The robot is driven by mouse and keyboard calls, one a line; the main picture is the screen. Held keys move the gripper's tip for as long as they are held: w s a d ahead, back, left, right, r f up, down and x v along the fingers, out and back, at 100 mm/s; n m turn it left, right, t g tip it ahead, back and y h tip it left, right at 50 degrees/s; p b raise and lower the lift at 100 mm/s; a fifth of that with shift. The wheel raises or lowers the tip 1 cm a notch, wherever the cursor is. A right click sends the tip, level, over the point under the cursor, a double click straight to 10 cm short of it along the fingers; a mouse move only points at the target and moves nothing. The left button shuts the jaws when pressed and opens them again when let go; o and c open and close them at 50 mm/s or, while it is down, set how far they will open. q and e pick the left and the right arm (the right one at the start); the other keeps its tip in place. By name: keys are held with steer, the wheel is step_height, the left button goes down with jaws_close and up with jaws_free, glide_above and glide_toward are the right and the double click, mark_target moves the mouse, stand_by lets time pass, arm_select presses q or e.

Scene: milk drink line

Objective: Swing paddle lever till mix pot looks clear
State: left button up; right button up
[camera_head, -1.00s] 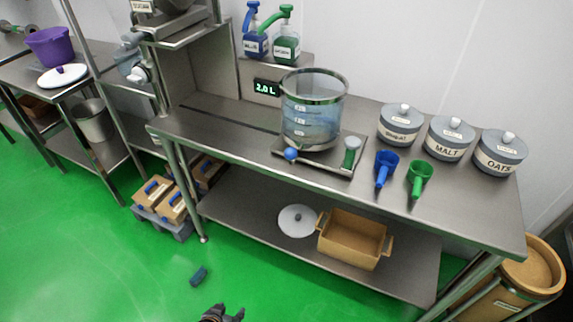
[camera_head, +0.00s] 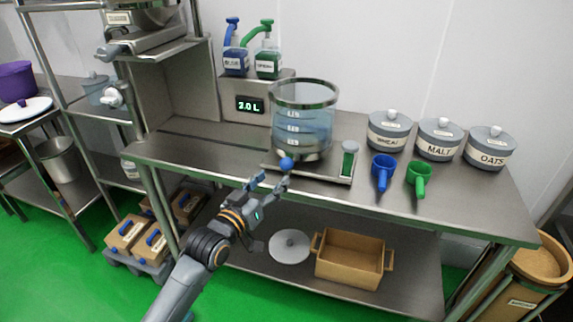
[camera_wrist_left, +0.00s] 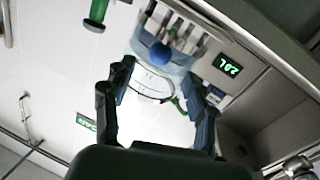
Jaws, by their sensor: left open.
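The clear mix pot (camera_head: 303,122) stands on a metal base plate (camera_head: 318,171) on the steel counter, with bluish liquid inside and printed level marks. The paddle lever's blue ball knob (camera_head: 286,164) sits at the front left of the base; it also shows in the left wrist view (camera_wrist_left: 161,54). My right gripper is out of view.
A display (camera_head: 249,104) behind the pot reads 2.0 L. Blue (camera_head: 382,171) and green (camera_head: 419,178) scoops lie right of the base, before lidded canisters labelled WHEAT (camera_head: 389,130), MALT (camera_head: 438,139) and OATS (camera_head: 487,148). Pump bottles (camera_head: 268,65) stand behind. The counter's right front is clear.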

mark_target(283, 168)
arm_select(q)
steer(key=x, duration=0.8)
steer(key=shift+w+d, duration=0.15)
steer(key=shift+w, duration=0.1)
steer(key=shift+c, duration=0.4)
jaws_close()
